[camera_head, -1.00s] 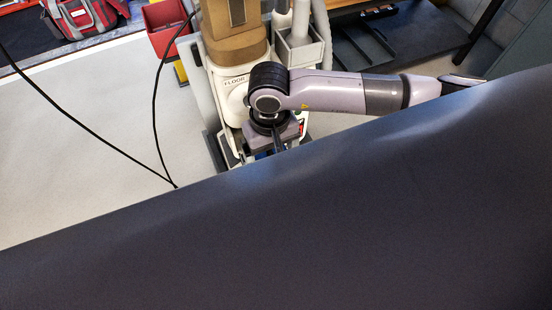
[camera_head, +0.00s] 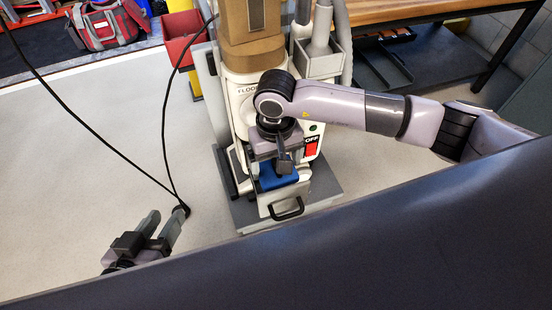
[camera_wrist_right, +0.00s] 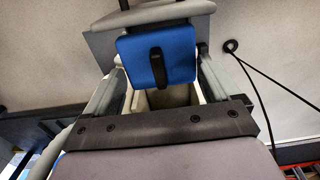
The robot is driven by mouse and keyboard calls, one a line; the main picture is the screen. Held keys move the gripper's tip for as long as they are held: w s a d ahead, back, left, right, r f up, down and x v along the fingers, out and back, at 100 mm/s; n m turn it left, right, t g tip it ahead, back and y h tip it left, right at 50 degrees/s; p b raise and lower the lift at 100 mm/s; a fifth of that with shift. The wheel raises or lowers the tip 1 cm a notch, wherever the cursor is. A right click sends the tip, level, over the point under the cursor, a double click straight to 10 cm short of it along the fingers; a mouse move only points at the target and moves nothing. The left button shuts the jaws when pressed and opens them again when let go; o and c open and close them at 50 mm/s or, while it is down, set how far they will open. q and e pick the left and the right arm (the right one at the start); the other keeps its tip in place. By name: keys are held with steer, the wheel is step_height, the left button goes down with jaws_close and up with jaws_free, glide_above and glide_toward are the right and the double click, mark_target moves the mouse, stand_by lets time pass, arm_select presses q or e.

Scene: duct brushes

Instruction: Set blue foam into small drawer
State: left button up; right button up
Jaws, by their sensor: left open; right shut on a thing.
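The blue foam (camera_head: 278,180) is a block with a black strap across its face, clearer in the right wrist view (camera_wrist_right: 178,55). My right gripper (camera_head: 283,165) is shut on it, with a finger on each side, and holds it over the small drawer (camera_head: 268,207). The drawer is pulled out, with a black handle on its front. Part of its pale inside shows below the foam in the wrist view. I cannot tell how far the foam is above or inside the drawer. My left gripper (camera_head: 164,222) is open and empty, over bare floor to the left.
The drawer belongs to a white and tan floor machine (camera_head: 248,65) on a grey base. A black cable (camera_head: 95,122) runs across the floor at left. A red bin (camera_head: 183,35) and a wooden bench (camera_head: 400,12) stand behind. A large dark surface fills the foreground.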

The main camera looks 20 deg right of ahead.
step_height(320, 180, down, 3)
steer(key=shift+r+b, duration=0.2)
steer(key=shift+b, duration=0.75)
step_height(320, 180, down, 3)
steer(key=shift+r+b, duration=0.2)
steer(key=shift+b, duration=1.05)
steer(key=shift+f+b, duration=0.85)
steer(key=shift+f, duration=0.1)
arm_select(q)
steer(key=shift+w+d+f+t+h, duration=0.1)
steer(key=shift+d+f+t+h, duration=0.15)
steer(key=shift+f+t+h, duration=0.35)
arm_select(e)
steer(key=shift+f, duration=0.15)
arm_select(q)
steer(key=shift+r, duration=0.15)
